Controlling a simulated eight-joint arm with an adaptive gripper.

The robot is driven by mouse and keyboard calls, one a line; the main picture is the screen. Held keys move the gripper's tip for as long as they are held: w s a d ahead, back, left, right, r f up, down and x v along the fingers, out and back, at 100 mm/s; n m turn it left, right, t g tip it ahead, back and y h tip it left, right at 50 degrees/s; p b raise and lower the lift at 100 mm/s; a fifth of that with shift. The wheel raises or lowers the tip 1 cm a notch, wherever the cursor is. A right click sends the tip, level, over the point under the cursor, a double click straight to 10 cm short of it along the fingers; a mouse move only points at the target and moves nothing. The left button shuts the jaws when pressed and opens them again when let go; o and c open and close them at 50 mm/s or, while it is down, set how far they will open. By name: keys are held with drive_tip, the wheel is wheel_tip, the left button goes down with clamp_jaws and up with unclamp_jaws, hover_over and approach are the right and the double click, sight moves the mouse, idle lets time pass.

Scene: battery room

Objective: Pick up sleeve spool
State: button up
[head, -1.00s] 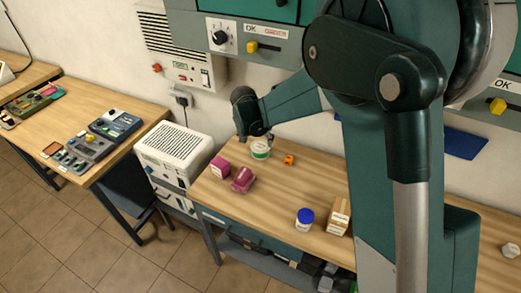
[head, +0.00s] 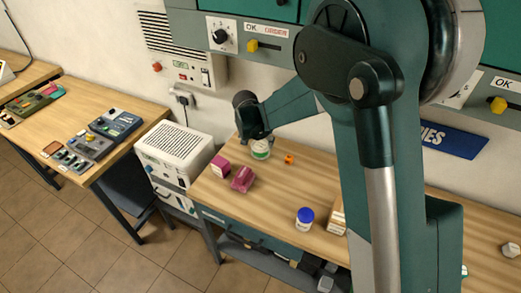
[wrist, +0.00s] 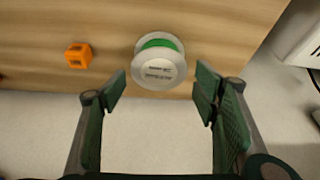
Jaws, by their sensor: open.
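The sleeve spool is a white reel with a green winding (head: 260,150), standing near the back edge of the workbench in the head view. In the wrist view the spool (wrist: 159,62) shows its pale labelled face, just beyond the fingertips and roughly midway between them. My gripper (wrist: 160,88) is open and empty, its two green fingers apart on either side of the line to the spool. In the head view my gripper (head: 257,138) is right by the spool and partly hides its top. I cannot tell whether any finger touches it.
A small orange block (head: 289,159) sits right of the spool. A magenta box (head: 220,164) and a magenta object (head: 242,179) lie to its left front. A blue-lidded jar (head: 305,219) and a cardboard box (head: 337,215) stand nearer the front. The bench middle (head: 270,200) is clear.

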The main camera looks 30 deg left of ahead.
sight(261, 145)
drive_tip(key=shift+x, duration=2.6)
drive_tip(key=shift+d, duration=0.1)
drive_tip(key=c, duration=0.7)
